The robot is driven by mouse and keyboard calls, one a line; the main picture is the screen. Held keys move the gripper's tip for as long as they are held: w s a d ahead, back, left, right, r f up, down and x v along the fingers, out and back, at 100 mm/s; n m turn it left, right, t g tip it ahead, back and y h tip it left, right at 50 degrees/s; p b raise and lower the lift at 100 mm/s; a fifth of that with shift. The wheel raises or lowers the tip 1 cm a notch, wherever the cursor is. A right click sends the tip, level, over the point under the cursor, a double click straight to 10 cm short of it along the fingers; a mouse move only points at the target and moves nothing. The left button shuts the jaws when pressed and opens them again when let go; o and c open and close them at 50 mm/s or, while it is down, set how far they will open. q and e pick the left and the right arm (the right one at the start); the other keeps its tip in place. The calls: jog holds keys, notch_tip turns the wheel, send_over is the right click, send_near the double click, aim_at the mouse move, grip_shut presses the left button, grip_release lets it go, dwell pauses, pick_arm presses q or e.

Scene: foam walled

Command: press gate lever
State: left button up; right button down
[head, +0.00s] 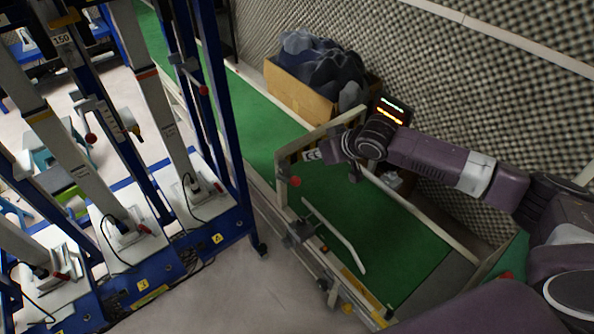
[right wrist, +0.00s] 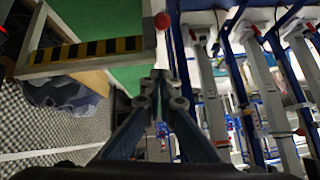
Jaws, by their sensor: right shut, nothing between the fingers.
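A beige gate frame (head: 281,190) with a black-and-yellow striped bar stands across the green conveyor in the head view. A red ball knob (head: 295,181), which looks like the end of the gate lever, sits by its near post; the lever's shaft is hard to make out. In the right wrist view the knob (right wrist: 162,20) is straight beyond the fingertips, with a gap between. My right gripper (head: 326,157) is over the belt, just right of the gate frame. It is shut and empty; its fingers also show in the right wrist view (right wrist: 157,85). My left gripper is out of view.
The green conveyor (head: 400,245) has a pale curved rail (head: 338,238) along it. A cardboard box (head: 290,97) of dark cloth-like items stands behind the gate by the foam wall (head: 450,80). Blue-framed racks (head: 240,205) fill the left, with bare floor between.

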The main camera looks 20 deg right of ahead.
jog(key=p, duration=0.1)
send_over(297, 178)
jog(key=w, duration=0.3)
notch_tip(297, 178, down, 7)
jog(key=s+f, duration=0.1)
jog(key=s+f+p, duration=0.1)
jog(key=f, duration=0.1)
jog(key=shift+s+d+f, duration=0.1)
jog(key=shift+s, duration=0.25)
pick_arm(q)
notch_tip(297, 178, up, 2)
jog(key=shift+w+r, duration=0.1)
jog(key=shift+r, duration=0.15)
pick_arm(e)
jog(key=shift+f, duration=0.15)
jog(key=shift+s+f, duration=0.1)
jog(key=shift+f, duration=0.05)
